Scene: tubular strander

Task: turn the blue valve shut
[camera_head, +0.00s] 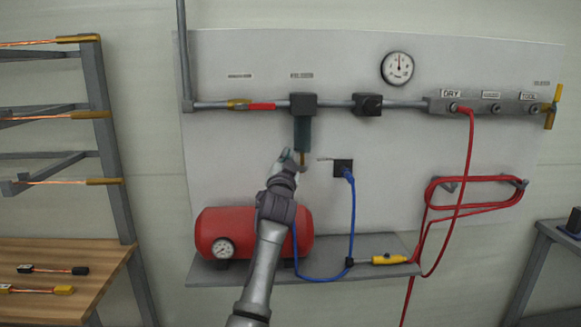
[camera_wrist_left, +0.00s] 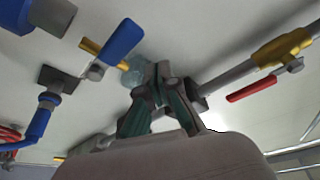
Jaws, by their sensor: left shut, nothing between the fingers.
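The blue valve shows in the wrist view as a blue lever (camera_wrist_left: 120,42) on a brass body (camera_wrist_left: 90,47). In the head view, a brass stem (camera_head: 303,158) shows under the dark teal bowl (camera_head: 302,135) on the pipe; the blue lever is not clear there and may be hidden by my gripper. My left gripper (camera_head: 288,157) is just left of that stem. In the wrist view its fingertips (camera_wrist_left: 163,72) are together and empty, apart from the lever in the picture, below and right of it. My right gripper is not in view.
A red-handled valve (camera_head: 262,106) is left of the bowl. A black socket (camera_head: 343,167) with a blue hose (camera_head: 352,215) is right of it. A red tank (camera_head: 255,225) stands on the shelf (camera_head: 330,272) below. A red hose (camera_head: 468,170) hangs at right.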

